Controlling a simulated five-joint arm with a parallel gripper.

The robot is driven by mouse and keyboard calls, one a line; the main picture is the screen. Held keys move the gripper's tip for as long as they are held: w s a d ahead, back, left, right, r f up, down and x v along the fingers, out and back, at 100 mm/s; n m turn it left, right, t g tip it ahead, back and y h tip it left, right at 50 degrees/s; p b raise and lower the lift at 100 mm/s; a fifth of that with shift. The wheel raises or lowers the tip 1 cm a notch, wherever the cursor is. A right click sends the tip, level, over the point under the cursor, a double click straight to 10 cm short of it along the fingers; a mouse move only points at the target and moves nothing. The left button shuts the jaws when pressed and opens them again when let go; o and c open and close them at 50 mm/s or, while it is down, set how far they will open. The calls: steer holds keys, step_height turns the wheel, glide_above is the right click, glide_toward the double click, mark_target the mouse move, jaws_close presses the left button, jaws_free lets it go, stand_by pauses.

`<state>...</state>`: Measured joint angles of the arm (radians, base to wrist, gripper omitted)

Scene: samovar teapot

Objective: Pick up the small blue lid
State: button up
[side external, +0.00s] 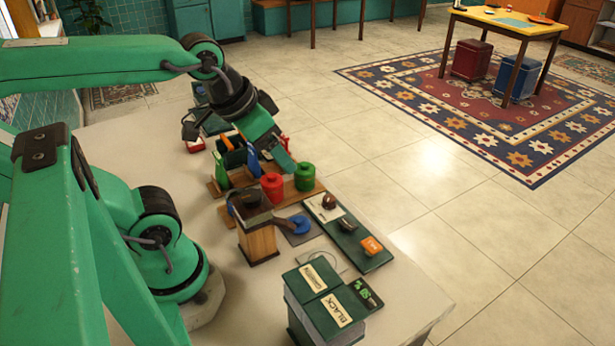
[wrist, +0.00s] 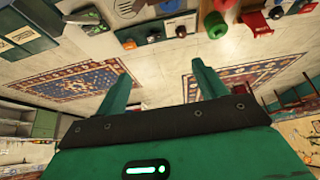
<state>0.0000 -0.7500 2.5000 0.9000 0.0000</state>
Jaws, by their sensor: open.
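A small blue rounded piece (side external: 299,225), which may be the lid, rests on a dark square mat beside the wooden box. Blue pieces also show near the top of the wrist view (wrist: 216,25), but I cannot tell which is the lid. My gripper (side external: 272,152) is open above the far part of the counter, behind the red canister. In the wrist view its two fingers (wrist: 158,85) are spread wide with nothing visible between them. An upright blue piece (side external: 252,160) shows just beneath the gripper in the side view.
A red canister (side external: 271,188) and a green canister (side external: 304,177) stand close to the gripper. A wooden box (side external: 259,242) and labelled dark boxes (side external: 325,300) stand nearer.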

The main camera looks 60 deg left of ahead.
steer(key=shift+o, duration=0.8)
steer(key=shift+w, duration=0.1)
steer(key=w+a+f+m+g, duration=0.1)
steer(key=w+f+m, duration=0.1)
steer(key=f, duration=0.3)
steer(key=w+a+f+m+g, duration=0.1)
steer(key=w+f+m+g, duration=0.1)
steer(key=f+m, duration=0.1)
steer(key=w+a+f+m+g, duration=0.1)
steer(key=w+f+m+g, duration=0.1)
steer(key=f, duration=0.4)
steer(key=shift+w+a+f+m, duration=0.35)
steer(key=shift+w+m, duration=0.2)
steer(key=shift+m, duration=0.15)
steer(key=shift+w+a+f+m+g, duration=0.1)
steer(key=shift+f+m+g, duration=0.2)
steer(key=shift+f, duration=0.35)
